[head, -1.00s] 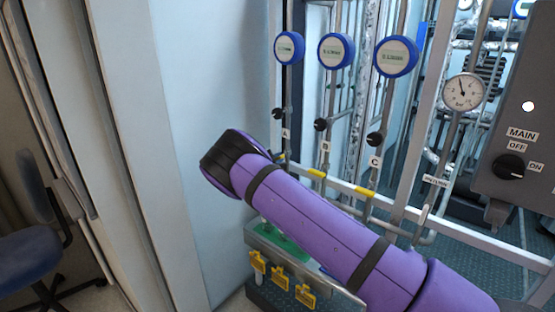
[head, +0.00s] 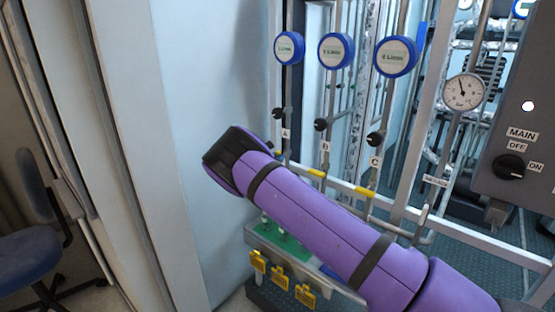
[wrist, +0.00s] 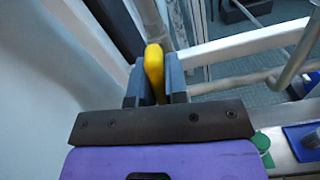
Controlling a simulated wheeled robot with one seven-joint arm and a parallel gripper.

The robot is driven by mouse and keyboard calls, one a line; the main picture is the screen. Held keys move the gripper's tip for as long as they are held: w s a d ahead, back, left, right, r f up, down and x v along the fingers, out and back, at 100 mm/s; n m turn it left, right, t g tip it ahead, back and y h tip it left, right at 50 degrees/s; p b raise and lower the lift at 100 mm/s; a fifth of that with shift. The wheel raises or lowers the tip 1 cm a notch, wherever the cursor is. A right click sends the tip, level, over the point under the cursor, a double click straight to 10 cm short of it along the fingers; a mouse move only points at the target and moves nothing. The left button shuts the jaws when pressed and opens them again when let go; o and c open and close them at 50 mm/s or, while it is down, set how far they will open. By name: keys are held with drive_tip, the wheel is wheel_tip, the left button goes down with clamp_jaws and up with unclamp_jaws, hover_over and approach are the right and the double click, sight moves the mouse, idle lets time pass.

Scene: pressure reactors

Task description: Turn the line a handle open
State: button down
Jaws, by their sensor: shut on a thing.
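In the wrist view, the yellow line A handle (wrist: 154,66) stands between the two grey fingers of my gripper (wrist: 155,60), which is shut on it. The handle's rounded end shows just past the fingertips.
Blue-rimmed round gauges (head: 289,48) and black knobs (head: 320,125) sit above on the pipes. A pressure gauge (head: 464,92) and a grey MAIN switch box (head: 520,150) are at right. Yellow tags (head: 280,277) hang below my arm. A pale wall is close on the left.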

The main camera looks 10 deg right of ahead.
drive_tip(key=shift+n, duration=0.9)
drive_tip(key=c, duration=1.1)
unclamp_jaws()
drive_tip(key=shift+c, duration=0.2)
drive_tip(key=shift+a, duration=0.1)
drive_tip(key=v, duration=1)
drive_tip(key=shift+s+a, duration=0.25)
